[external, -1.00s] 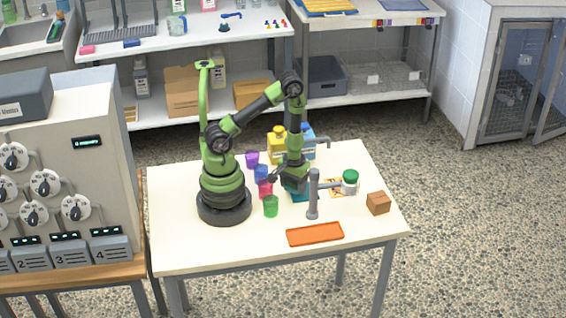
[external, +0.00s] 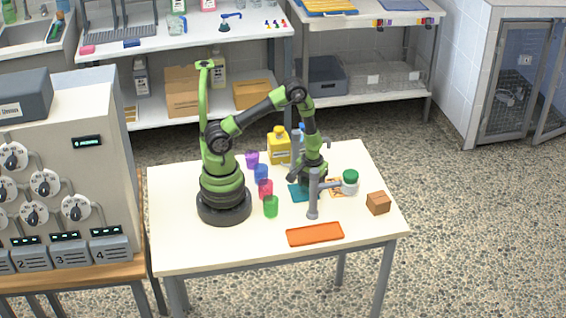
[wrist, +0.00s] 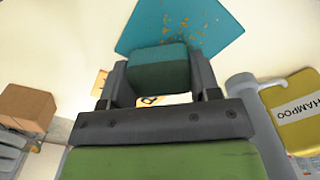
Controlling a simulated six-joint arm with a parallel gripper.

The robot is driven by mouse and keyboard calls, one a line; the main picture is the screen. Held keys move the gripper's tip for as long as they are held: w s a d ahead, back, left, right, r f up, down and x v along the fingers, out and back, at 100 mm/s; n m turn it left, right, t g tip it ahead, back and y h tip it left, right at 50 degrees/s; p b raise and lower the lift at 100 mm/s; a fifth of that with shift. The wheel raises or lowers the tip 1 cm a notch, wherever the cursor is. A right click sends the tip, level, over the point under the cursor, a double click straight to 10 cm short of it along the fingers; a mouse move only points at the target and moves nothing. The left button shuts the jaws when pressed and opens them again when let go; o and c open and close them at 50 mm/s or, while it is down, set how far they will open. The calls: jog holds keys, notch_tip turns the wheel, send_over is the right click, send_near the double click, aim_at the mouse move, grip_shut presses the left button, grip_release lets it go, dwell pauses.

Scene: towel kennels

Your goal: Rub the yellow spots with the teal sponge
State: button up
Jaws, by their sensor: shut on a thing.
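My gripper (external: 308,179) is shut on the teal sponge (wrist: 158,70), which shows as a block between the two fingers in the wrist view. A flat teal sheet (wrist: 140,30) lies on the table beyond the sponge in that view. Small yellow-orange spots (wrist: 187,24) are scattered over it. The sheet also shows in the external view (external: 297,192), just left of my gripper and partly hidden. The sponge overlaps the sheet's near edge in the wrist view. I cannot tell whether it touches the sheet.
A grey post with a side arm (external: 313,200) stands close in front of my gripper. A green-lidded jar (external: 350,182) and cardboard box (external: 377,203) are to the right. Coloured cups (external: 265,190) stand left, a yellow shampoo bottle (external: 279,148) behind. An orange tray (external: 315,234) lies in front.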

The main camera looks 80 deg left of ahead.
aim_at(292, 193)
jog(key=shift+s, duration=3.05)
jog(key=shift+w+a, duration=0.2)
jog(key=shift+w, duration=0.25)
jog(key=shift+w+f, duration=0.15)
jog(key=shift+w, duration=1.35)
jog(key=shift+w+f, duration=0.1)
jog(key=shift+w, duration=1.4)
jog(key=shift+s+r, duration=0.15)
jog(key=shift+s, duration=3.3)
jog(key=shift+w+r, duration=0.15)
jog(key=shift+r, duration=0.55)
notch_tip(292, 193, up, 6)
jog(key=shift+r, duration=0.15)
jog(key=shift+d, duration=0.25)
